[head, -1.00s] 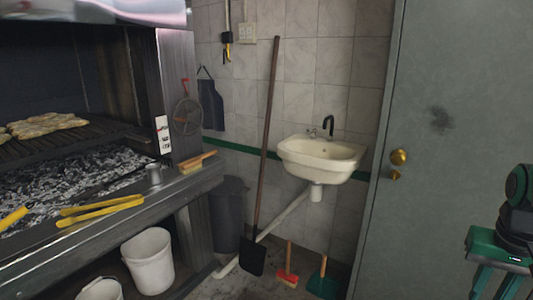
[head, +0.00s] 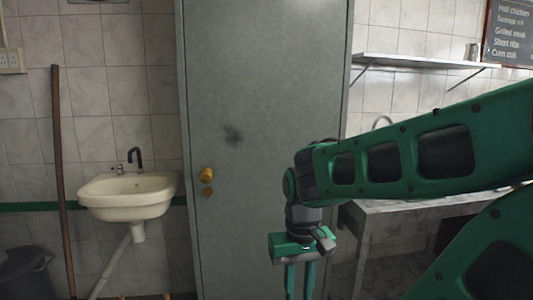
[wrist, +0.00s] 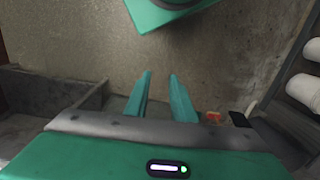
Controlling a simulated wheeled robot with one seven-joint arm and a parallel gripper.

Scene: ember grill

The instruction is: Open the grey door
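The grey door (head: 255,90) stands upright in the middle of the head view and looks closed. It has a dark smudge and a round brass knob (head: 207,174) near its left edge, with a smaller brass lock piece (head: 207,193) just below. My gripper (head: 300,285) hangs pointing down in front of the door's lower right part, to the right of and below the knob, apart from it. In the wrist view its two green fingers (wrist: 160,85) are spread with nothing between them. The knob does not show in the wrist view.
A cream sink (head: 130,196) and a long wooden handle (head: 62,180) stand left of the door. A metal table (head: 390,209) and wall shelf (head: 420,63) are at the right. The wrist view shows floor (wrist: 230,60) and white buckets (wrist: 305,90) at right.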

